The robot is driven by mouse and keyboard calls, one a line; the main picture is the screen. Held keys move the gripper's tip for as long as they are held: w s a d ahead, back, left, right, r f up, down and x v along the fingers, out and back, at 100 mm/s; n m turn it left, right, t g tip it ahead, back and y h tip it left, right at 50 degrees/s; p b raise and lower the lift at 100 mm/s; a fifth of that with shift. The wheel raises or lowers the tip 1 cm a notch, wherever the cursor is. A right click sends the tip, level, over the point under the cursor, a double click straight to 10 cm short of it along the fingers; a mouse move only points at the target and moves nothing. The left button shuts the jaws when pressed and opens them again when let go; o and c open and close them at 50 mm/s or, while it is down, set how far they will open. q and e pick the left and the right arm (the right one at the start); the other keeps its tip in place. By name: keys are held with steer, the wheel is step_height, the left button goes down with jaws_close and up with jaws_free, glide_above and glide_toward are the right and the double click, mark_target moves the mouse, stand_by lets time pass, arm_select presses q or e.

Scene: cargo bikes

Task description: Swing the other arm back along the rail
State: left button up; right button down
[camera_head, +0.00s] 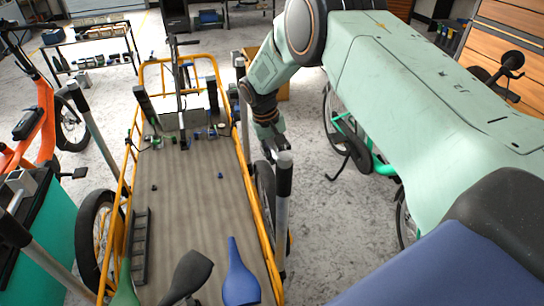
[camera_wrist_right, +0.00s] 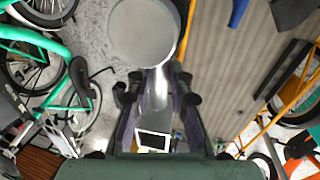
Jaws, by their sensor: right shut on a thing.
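A silver post (camera_head: 281,229) with a black sleeve and a grey round end stands at the right rail of a yellow cargo bike. My right gripper (camera_head: 273,146) is at its upper part, on the far side; the post hides part of the fingers. In the right wrist view the round grey end (camera_wrist_right: 144,32) is large, and a silver shaft (camera_wrist_right: 157,88) runs between the two dark fingers, which are shut on it. The yellow side rail (camera_head: 250,190) runs along the deck. My left gripper is not in view.
The ribbed deck (camera_head: 195,195) holds a few small dark parts. A green bike (camera_head: 352,145) stands to the right and an orange bike (camera_head: 42,110) to the left.

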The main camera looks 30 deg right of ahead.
steer(key=shift+s+d+f+m, duration=0.2)
steer(key=shift+d+m, duration=0.05)
steer(key=shift+m, duration=0.25)
steer(key=c, duration=1.5)
jaws_free()
steer(key=shift+d, duration=0.1)
steer(key=shift+r, duration=0.1)
steer(key=shift+w, duration=0.1)
steer(key=shift+r, duration=0.5)
steer(key=r, duration=0.3)
steer(key=a+r, duration=0.1)
steer(key=r, duration=0.3)
steer(key=a+r, duration=0.1)
steer(key=r, duration=0.2)
steer(key=shift+w+a+r, duration=0.1)
steer(key=shift+w+r, duration=0.2)
steer(key=shift+r, duration=0.05)
